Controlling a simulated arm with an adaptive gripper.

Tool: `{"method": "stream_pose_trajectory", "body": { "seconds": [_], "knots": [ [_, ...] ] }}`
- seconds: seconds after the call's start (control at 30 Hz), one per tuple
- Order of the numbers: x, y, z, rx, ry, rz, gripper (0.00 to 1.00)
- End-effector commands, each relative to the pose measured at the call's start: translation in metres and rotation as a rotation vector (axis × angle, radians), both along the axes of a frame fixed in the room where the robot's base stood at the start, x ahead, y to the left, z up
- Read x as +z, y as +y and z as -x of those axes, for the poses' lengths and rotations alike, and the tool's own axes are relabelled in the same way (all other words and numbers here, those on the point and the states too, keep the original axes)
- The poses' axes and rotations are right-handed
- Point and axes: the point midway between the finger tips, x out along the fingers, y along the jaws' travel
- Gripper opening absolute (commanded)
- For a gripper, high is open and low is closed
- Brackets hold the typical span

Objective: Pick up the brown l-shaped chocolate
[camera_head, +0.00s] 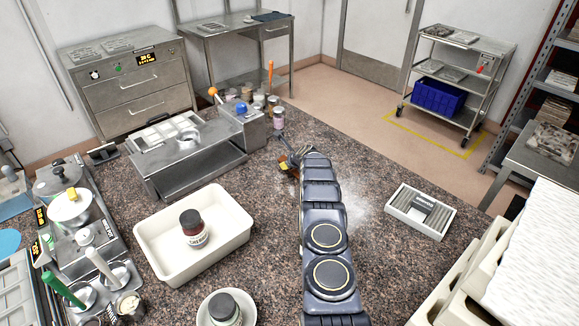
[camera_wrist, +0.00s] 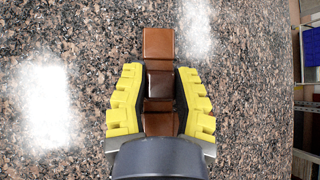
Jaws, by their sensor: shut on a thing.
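The brown chocolate (camera_wrist: 159,44) shows in the wrist view as a row of glossy blocks between my fingers. Its far end sticks out beyond the fingertips, and its near end runs back toward the palm. Its full L shape cannot be made out from here. My gripper (camera_wrist: 160,86) has yellow ribbed fingers with dark pads, closed on both sides of the chocolate. In the head view my gripper (camera_head: 287,163) is small, at the far end of my arm, and a brown bit shows by it. I cannot tell whether the chocolate touches the counter.
The speckled stone counter (camera_head: 270,215) is mostly clear around my gripper. A cream tray (camera_head: 160,262) with a brown jar (camera_head: 193,229) stands at left. A metal machine (camera_head: 187,165) stands behind it. A grey ribbed box (camera_head: 421,212) lies at right, and white stacked moulds (camera_head: 530,250) at front right.

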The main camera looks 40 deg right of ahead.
Motion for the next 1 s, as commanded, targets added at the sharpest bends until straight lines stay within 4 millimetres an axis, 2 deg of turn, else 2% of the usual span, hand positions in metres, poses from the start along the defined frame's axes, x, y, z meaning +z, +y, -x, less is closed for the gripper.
{"method": "stream_pose_trajectory", "body": {
  "seconds": [0.03,0.23,0.53,1.0],
  "knots": [
    [0.014,0.000,-0.001,0.000,-0.006,0.002,0.00],
    [0.031,0.010,0.014,-0.002,-0.003,0.000,0.00],
    [0.069,0.027,0.039,-0.002,-0.002,0.007,0.00],
    [0.089,0.055,0.072,0.000,-0.002,0.007,0.00]
  ]
}}
